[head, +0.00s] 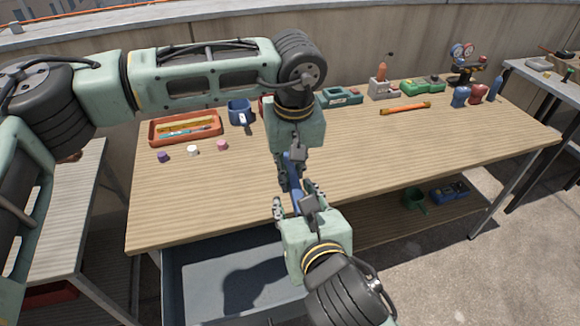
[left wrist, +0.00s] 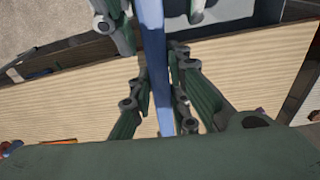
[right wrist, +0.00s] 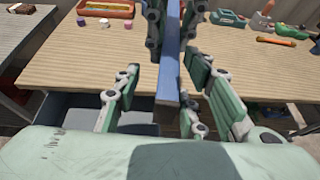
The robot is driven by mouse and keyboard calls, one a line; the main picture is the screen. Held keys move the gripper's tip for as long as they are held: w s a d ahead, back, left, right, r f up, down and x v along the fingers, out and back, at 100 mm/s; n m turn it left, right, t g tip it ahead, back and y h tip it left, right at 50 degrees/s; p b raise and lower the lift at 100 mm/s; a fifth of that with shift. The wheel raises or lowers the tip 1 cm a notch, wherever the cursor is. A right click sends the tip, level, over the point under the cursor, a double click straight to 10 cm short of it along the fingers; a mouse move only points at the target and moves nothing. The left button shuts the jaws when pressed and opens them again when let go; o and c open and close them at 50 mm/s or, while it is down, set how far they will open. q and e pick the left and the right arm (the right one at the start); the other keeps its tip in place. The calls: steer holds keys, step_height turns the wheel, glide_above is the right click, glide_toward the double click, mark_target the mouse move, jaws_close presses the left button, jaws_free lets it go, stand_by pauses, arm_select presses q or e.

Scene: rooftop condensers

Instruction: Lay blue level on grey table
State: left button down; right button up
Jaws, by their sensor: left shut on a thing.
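The blue level (head: 296,198) is held above the front edge of the wooden workbench (head: 400,150), between my two grippers. My left gripper (head: 291,172) is shut on it from the far side; the left wrist view shows the long blue bar (left wrist: 153,50) between its fingers. My right gripper (head: 294,204) is open, its fingers on either side of the level's near end (right wrist: 169,85), with gaps visible in the right wrist view. A pale grey table (head: 58,205) stands at the left, partly behind my left arm. Another grey table (head: 525,72) stands at the far right.
An open drawer (head: 195,285) lies below the grippers. The bench's middle right is clear. A lower shelf holds a green mug (head: 414,198).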

steer(key=s+d+f+m+g+h, duration=0.25)
steer(key=d+f+m, duration=0.2)
steer(key=f, duration=1.05)
steer(key=s+d+f+m+g+h, duration=0.15)
steer(key=d+f+m+g, duration=0.35)
steer(key=f, duration=0.9)
steer(key=s+d+f+m+g+h, duration=0.1)
steer(key=s+d+f+m, duration=0.4)
steer(key=f, duration=1)
steer(key=s+d+f+m+g+y, duration=0.1)
steer(key=s+d+f+m, duration=0.2)
steer(key=s+f+m, duration=0.8)
steer(key=s+d+f+m+g+y, duration=0.1)
steer(key=s+d+f+m, duration=0.3)
steer(key=s+f+m, duration=0.6)
steer(key=s+f+g, duration=0.1)
steer(key=s, duration=0.6)
steer(key=shift+m, duration=0.35)
steer(key=shift+s+g, duration=0.1)
steer(key=shift+g, duration=0.15)
